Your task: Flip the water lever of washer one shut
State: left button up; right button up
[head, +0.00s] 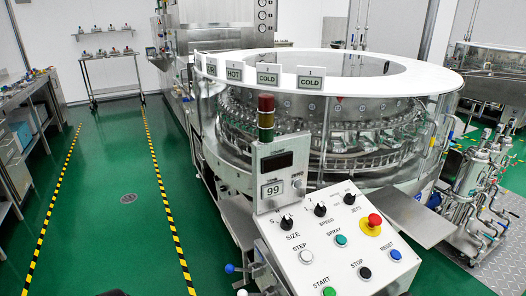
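The rotary washer (208,120) is a large round machine with a white ring top and clear walls. Its control panel (325,240) faces me in the lower middle. At the panel's left side a lever with a blue ball (230,268) sticks out to the left, and a white ball (242,293) sits below it at the bottom edge. Which one is the water lever of washer one, I cannot tell; their lower parts are cut off or hidden. A small dark shape shows at the bottom edge, left of the levers, too little to identify. Neither gripper can be made out.
Green floor (105,215) with yellow-black stripes lies open to the left. A metal side tray (412,218) juts out right of the panel. Pumps and pipes (480,185) stand at the right. A red stop button (374,219) rises from the panel.

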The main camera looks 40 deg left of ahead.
aim_at(229, 268)
jog(key=u, duration=1.75)
